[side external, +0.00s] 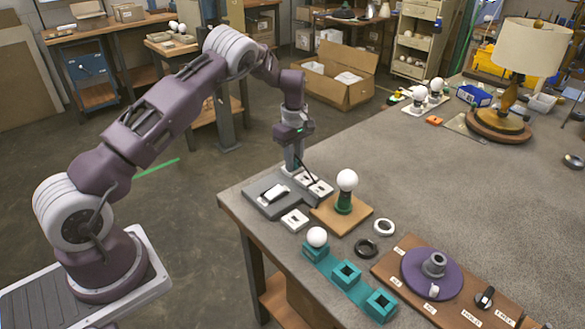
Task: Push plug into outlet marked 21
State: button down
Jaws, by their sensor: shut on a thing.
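My gripper (297,166) points down over the back of a grey board (257,206) at the table's near-left corner. It is shut on the plug, which is mostly hidden between the fingers. A dark cord (311,172) runs from there toward a green lamp base with a round white bulb (347,181) on a wooden board. White outlets (320,188) sit on the grey board below and beside the fingertips. Their markings are too small to read, so I cannot tell which is 21. I cannot tell whether the plug touches an outlet.
Teal sockets (346,273), rings (367,248) and a purple disc (432,273) stand nearby. The table's middle (430,180) is clear; a shaded lamp (530,48) stands far right.

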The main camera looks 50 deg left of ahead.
jog(key=c, duration=1.2)
grip_release()
